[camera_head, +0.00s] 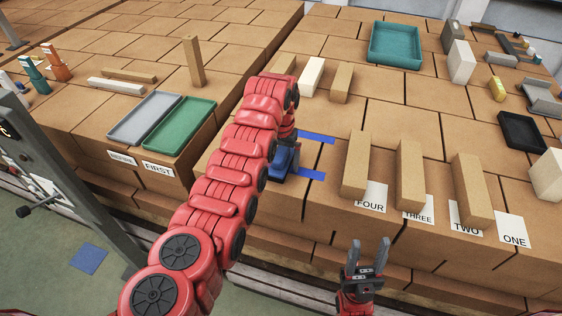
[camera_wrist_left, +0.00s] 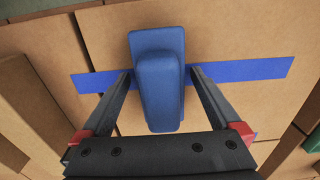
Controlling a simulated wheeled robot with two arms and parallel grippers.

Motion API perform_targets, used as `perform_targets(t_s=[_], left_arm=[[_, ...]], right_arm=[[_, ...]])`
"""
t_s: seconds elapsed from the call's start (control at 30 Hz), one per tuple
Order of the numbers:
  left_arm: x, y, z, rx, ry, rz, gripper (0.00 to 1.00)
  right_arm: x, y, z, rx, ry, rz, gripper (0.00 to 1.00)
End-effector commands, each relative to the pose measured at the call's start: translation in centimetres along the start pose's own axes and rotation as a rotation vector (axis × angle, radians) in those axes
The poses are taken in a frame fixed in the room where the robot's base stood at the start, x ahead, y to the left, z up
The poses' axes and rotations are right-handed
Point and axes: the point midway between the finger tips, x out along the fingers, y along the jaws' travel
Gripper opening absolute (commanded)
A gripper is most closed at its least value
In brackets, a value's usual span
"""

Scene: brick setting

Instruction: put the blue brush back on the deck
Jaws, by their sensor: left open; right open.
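The blue brush (camera_head: 284,163) lies on the tan brick deck (camera_head: 330,155) beside blue tape strips, partly hidden by my left arm in the head view. In the left wrist view the blue brush (camera_wrist_left: 158,85) has a raised block on a flat base. My left gripper (camera_wrist_left: 160,74) is open, with one finger on each side of the brush and small gaps visible. I cannot tell its exact height over the deck. My right gripper (camera_head: 367,255) is open and empty, in front of the deck's edge, well away from the brush.
Blue tape strips (camera_head: 317,137) lie right of the brush. A grey tray (camera_head: 144,117) and green tray (camera_head: 180,125) lie left, a teal tray (camera_head: 395,44) at the back.

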Motion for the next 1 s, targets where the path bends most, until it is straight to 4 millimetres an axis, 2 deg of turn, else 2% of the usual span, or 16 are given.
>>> perform_targets(t_s=[0.27, 0.43, 0.47, 0.5, 0.6, 0.77, 1.0], left_arm=[[-4.3, 0.0, -0.1, 0.0, 0.009, -0.001, 0.97], [-6.6, 0.0, 0.0, 0.0, 0.004, 0.0, 0.97], [-7.4, 0.1, 0.0, 0.001, 0.004, 0.0, 0.97], [-9.1, 0.1, 0.0, 0.001, 0.003, -0.001, 0.97], [-10.7, -0.1, 0.0, -0.001, 0.004, 0.0, 0.97], [-11.5, 0.0, 0.1, 0.0, 0.0, 0.0, 0.97], [-11.6, 0.0, 0.1, 0.0, 0.0, 0.0, 0.97]], right_arm=[[-3.2, -0.2, 0.5, 0.0, 0.0, 0.0, 0.5], [-3.9, -0.2, 0.7, 0.0, 0.0, 0.0, 0.5], [-3.6, -0.2, 0.6, 0.0, 0.0, 0.0, 0.5], [-2.1, -0.1, 0.4, 0.0, -0.001, 0.0, 0.5], [-0.8, 0.0, 0.1, 0.0, 0.0, 0.0, 0.5], [0.1, 0.0, 0.0, 0.0, 0.0, 0.0, 0.5], [0.1, 0.0, 0.0, 0.0, 0.0, 0.0, 0.5]])
